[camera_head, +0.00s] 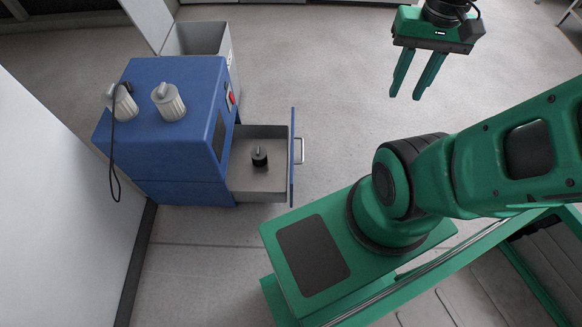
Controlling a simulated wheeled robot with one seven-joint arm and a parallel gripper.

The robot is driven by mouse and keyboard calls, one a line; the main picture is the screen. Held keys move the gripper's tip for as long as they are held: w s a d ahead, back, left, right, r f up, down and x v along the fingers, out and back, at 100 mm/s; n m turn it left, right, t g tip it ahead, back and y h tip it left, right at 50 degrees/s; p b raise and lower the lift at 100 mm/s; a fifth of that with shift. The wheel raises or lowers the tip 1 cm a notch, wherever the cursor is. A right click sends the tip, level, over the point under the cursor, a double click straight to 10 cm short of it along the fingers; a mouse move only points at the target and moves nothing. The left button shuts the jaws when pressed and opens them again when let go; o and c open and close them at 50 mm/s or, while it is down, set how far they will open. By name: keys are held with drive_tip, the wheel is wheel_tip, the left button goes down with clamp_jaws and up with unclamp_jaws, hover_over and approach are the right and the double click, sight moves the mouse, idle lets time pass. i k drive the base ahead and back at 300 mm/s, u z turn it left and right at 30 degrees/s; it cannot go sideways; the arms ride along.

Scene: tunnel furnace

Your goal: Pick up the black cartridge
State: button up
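The black cartridge (259,158) is a small dark cylinder with a thin light stem on top. It stands upright on the floor of an open grey drawer (268,182) in the blue cabinet. My gripper (404,94) is at the upper right, with two green fingers pointing down and a gap between them. It is open and empty, above the floor, well to the right of the drawer and apart from it.
The blue cabinet (165,75) bears two grey knobbed cylinders (168,101) and a black cable. The drawer's blue front panel (292,160) with a handle (300,150) stands between the cartridge and my gripper. A second grey bin (197,40) is open behind. The floor at the centre is clear.

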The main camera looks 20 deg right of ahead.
sight(258, 154)
drive_tip(key=u, duration=1.95)
drive_tip(key=k, duration=1.75)
drive_tip(key=z, duration=1.3)
drive_tip(key=i, duration=1)
